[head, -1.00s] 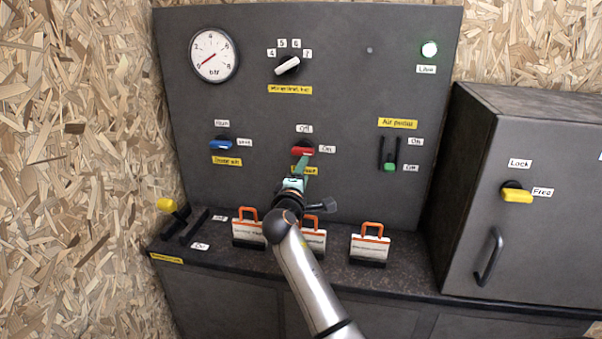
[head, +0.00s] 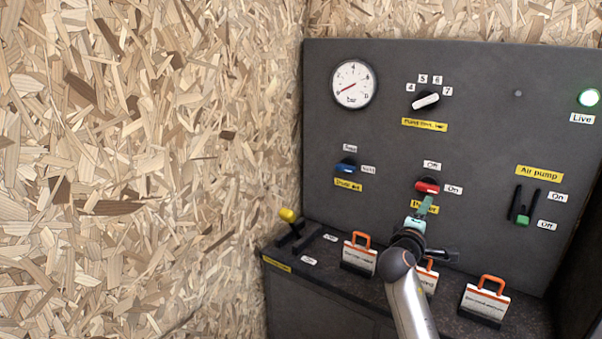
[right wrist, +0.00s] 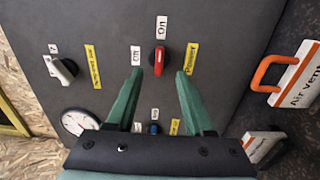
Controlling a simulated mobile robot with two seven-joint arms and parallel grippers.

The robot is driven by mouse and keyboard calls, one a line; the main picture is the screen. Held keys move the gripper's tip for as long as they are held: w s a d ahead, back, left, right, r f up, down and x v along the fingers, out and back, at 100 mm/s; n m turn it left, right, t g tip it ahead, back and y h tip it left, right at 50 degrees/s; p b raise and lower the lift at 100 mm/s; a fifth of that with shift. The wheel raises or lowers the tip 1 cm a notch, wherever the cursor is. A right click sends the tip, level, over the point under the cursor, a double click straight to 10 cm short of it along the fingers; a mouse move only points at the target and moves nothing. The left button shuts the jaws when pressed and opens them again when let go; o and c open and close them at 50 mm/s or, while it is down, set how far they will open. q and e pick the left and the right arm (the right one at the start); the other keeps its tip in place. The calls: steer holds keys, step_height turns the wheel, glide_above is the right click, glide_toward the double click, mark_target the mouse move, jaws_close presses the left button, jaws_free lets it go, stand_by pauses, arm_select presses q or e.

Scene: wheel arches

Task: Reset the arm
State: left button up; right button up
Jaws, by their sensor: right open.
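My right gripper (head: 425,206) is in front of the red Power knob (head: 428,186) on the grey panel (head: 475,130). In the right wrist view my right gripper (right wrist: 158,75) is open and empty. Its green fingers lie on either side of the red knob (right wrist: 159,60) in the picture. I cannot tell whether they touch it. The red handle lies toward the "On" label. The Power label is partly hidden behind the gripper in the head view. My left gripper is not in view.
A blue knob (head: 346,167), a white selector knob (head: 425,100), a gauge (head: 353,85) and a green-tipped slider (head: 523,220) are on the panel. Orange-handled tags (head: 485,301) and a yellow-tipped lever (head: 288,215) stand on the ledge. A chipboard wall (head: 150,150) fills the left.

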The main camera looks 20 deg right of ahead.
steer(key=s+a+f+y+p, duration=0.2)
steer(key=s+a+f+y, duration=0.3)
steer(key=f, duration=0.5)
steer(key=s+a+f+y+p, duration=0.2)
steer(key=s+a+f+y, duration=0.15)
steer(key=a+f, duration=0.5)
steer(key=s+a+f+m+g+y+p, duration=0.1)
steer(key=s+a+f+m+y, duration=0.1)
steer(key=s, duration=0.6)
steer(key=s+a+f+m+g+y+p, duration=0.1)
steer(key=s+a+f+m+y, duration=0.1)
steer(key=s+a+f, duration=0.3)
steer(key=s+a+f+m+y+p, duration=0.1)
steer(key=s+a+f+m+y, duration=0.1)
steer(key=s+a, duration=0.5)
steer(key=s+f+y, duration=0.1)
steer(key=s, duration=0.3)
steer(key=shift+s+a+f+g+p, duration=0.15)
steer(key=shift+s+a+g+p, duration=0.05)
steer(key=shift+s+g+p, duration=0.2)
